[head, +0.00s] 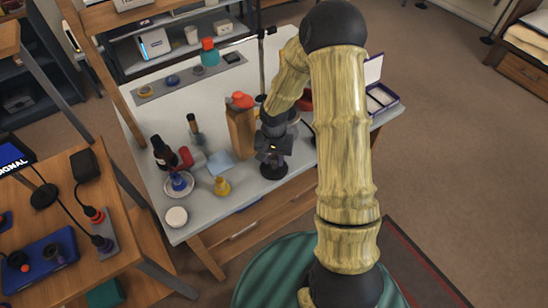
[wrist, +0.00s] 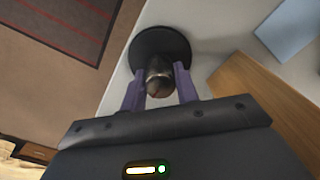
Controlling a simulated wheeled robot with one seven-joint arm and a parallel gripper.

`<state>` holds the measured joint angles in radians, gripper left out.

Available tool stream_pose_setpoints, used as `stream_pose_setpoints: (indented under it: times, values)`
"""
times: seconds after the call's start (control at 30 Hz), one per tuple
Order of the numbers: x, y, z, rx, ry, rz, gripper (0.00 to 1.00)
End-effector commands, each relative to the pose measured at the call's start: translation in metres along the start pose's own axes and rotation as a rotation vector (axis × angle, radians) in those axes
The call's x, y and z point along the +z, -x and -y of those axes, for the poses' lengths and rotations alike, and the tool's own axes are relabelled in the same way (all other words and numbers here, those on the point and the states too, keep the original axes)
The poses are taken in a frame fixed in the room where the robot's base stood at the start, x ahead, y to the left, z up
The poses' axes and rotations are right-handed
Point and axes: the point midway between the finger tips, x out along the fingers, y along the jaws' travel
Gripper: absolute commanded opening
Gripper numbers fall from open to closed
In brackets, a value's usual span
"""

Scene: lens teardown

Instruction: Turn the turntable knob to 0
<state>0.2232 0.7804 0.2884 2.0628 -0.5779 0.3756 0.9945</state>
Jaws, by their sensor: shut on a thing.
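The turntable shows in the wrist view as a round black disc (wrist: 160,42) on the pale tabletop. It also shows in the head view (head: 272,172) under my gripper. A dark metallic knob (wrist: 158,84) stands between the purple fingers of my gripper (wrist: 159,70), which are shut on it from both sides. In the head view my gripper (head: 272,152) is low over the disc, and my arm hides part of the bench behind it. No 0 mark or scale can be made out.
A wooden block (head: 240,132) with a red-orange item on top stands just left of my gripper. A blue sheet (head: 219,163), a yellow piece (head: 221,186) and a dark bottle (head: 163,152) are farther left. An open box (head: 380,98) is at the right.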

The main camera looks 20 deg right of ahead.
Motion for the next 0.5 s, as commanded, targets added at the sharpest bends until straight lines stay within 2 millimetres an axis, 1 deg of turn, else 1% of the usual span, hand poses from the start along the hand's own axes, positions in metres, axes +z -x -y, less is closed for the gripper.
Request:
stream_pose_setpoints:
  times: [0.27,0.5]
  values:
    - [0.0001,0.0011,0.0005,0.000,0.072,0.000,0.08]
    - [0.0001,0.0018,0.0002,0.001,0.221,0.001,0.08]
